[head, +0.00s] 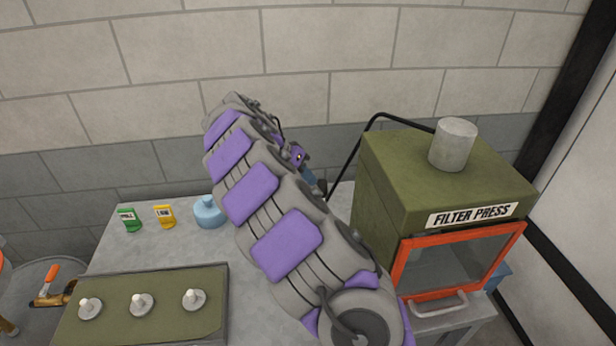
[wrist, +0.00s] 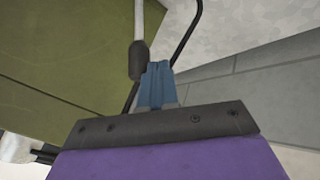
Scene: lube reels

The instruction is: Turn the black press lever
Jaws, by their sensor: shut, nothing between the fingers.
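The green filter press (head: 385,190) stands on the right of the table, with an orange-framed window on its front. In the wrist view a pale rod ending in a black grip (wrist: 138,60) lies beside the press's green side (wrist: 60,50); it looks like the press lever. My gripper (wrist: 157,68) has its blue fingers shut and empty, with the tips just right of the grip. I cannot tell whether they touch it. In the head view my gripper (head: 312,183) is left of the press, and my arm hides part of that area.
A thin black bent tube (head: 352,155) runs along the press's left side, close to my gripper. A green panel with knobs (head: 165,320) is front left. A block wall is behind.

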